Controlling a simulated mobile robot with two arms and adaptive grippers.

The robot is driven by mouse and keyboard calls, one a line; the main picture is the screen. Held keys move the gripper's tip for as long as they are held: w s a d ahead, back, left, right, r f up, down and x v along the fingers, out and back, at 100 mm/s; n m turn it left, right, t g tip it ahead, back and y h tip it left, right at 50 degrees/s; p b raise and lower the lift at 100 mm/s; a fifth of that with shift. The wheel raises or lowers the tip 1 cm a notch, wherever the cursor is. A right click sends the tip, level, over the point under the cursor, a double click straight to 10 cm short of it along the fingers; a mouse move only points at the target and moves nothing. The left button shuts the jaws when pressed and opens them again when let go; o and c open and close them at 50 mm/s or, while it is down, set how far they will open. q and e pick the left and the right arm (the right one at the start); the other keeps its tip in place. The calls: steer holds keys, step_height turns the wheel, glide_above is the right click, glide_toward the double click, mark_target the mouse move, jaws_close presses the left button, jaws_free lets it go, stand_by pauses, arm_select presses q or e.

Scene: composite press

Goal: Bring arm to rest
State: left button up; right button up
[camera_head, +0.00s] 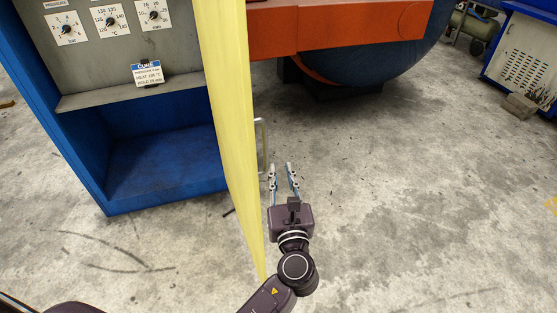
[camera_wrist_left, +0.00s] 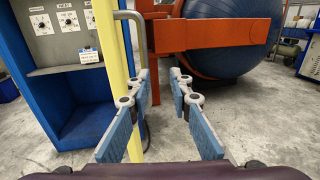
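My left gripper (camera_head: 281,176) is open, its two blue-padded fingers spread apart with nothing between them. It also shows in the left wrist view (camera_wrist_left: 161,82). In the head view it is just right of the yellow panel edge (camera_head: 230,120), above the concrete floor. A grey bar handle (camera_head: 262,145) stands by the panel, close to the left finger; I cannot tell whether they touch. In the wrist view the handle (camera_wrist_left: 142,45) rises behind the left finger. My right gripper is not in view.
A blue control cabinet (camera_head: 160,160) with dials stands at the left. A large blue cylinder (camera_head: 375,70) with an orange-red beam (camera_head: 335,28) stands behind the gripper. A blue box (camera_head: 520,65) is at the far right. The floor (camera_head: 420,200) at right is clear.

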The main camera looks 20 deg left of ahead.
arm_select(q)
steer(key=s+f+n+g+h+b, duration=0.1)
steer(key=s+f+n+g+h, duration=0.2)
steer(key=f, duration=1)
steer(key=s+f+n+g+b, duration=0.15)
steer(key=s+f, duration=0.25)
steer(key=f, duration=0.9)
steer(key=s+f+n+g+h, duration=0.2)
steer(key=s+f+n+g, duration=0.15)
steer(key=f, duration=1.05)
steer(key=s+a+f+n+g+h+b, duration=0.1)
steer(key=s+a+f+n+g, duration=0.1)
steer(key=s+f+n, duration=0.5)
steer(key=s+a+f+n+g+b, duration=0.1)
steer(key=s+a+f+n+g, duration=0.15)
steer(key=s+f, duration=0.85)
steer(key=s+a+f+n+g, duration=0.1)
steer(key=s+n, duration=0.4)
steer(key=s, duration=0.5)
steer(key=s+a+f+n+g+h, duration=0.1)
steer(key=s+f+n, duration=0.4)
steer(key=s, duration=0.5)
steer(key=a+n+g+b, duration=0.1)
steer(key=a, duration=0.1)
steer(key=shift+a+f, duration=0.2)
steer(key=shift+a, duration=0.2)
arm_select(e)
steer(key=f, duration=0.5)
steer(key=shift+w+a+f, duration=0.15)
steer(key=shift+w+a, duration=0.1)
